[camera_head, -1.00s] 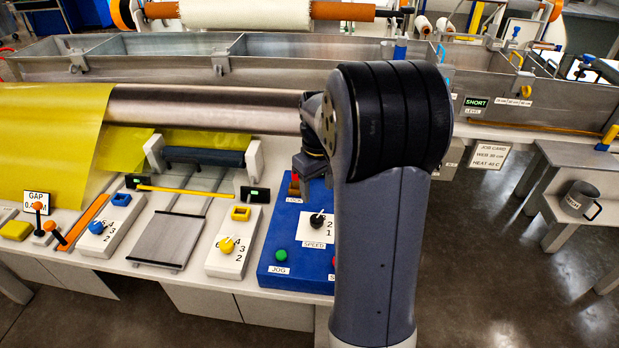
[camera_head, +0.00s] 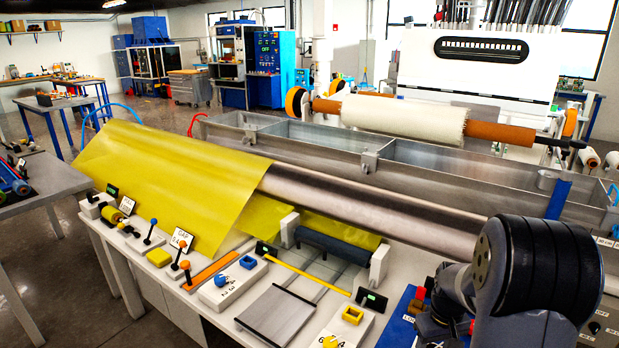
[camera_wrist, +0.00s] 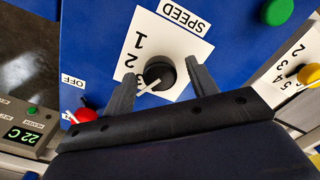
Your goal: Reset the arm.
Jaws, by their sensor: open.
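My gripper (camera_wrist: 159,68) is open in the wrist view, with its two dark fingers apart and nothing held between them. It is over the blue control box (camera_wrist: 95,40), and the black SPEED knob (camera_wrist: 159,73) shows between the fingers. I cannot tell whether the fingers touch the knob. The knob's white pointer points down-left in that view. In the head view my arm fills the lower right corner and covers most of the blue box (camera_head: 398,325); the fingertips are hidden there.
A red button (camera_wrist: 83,117) and a green button (camera_wrist: 277,11) are near the fingers. A steel roller (camera_head: 370,205) with a yellow sheet (camera_head: 170,180) lies beyond the controls. Metal troughs (camera_head: 440,170) stand behind it. Open floor (camera_head: 50,270) shows at the left.

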